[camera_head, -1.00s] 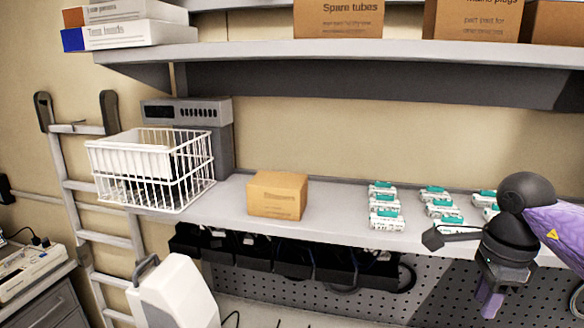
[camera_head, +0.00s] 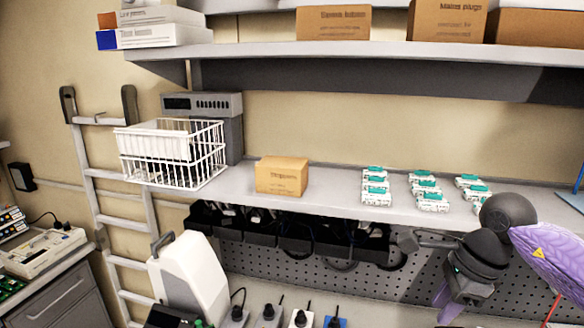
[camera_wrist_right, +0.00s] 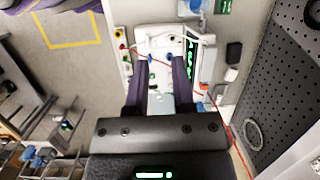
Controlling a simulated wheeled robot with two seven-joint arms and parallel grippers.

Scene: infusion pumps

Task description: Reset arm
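My right gripper (camera_head: 448,304) hangs at the lower right of the head view, below the front edge of the shelf, with its purple fingers pointing down. In the right wrist view its two fingers (camera_wrist_right: 160,66) stand apart with nothing held between them. Beyond the fingers is a white device (camera_wrist_right: 160,40) with cables, a little below the gripper. My purple right arm comes in from the right edge of the head view. My left gripper is not in view.
The worktop (camera_head: 335,190) bears a white wire basket (camera_head: 205,160), a cardboard box (camera_head: 281,177) and several white-and-teal packs (camera_head: 376,187). Below it are dark bins (camera_head: 262,230) and a pegboard (camera_head: 400,280). Plugs (camera_head: 300,318) stand at the bottom. A ladder (camera_head: 120,205) leans at left.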

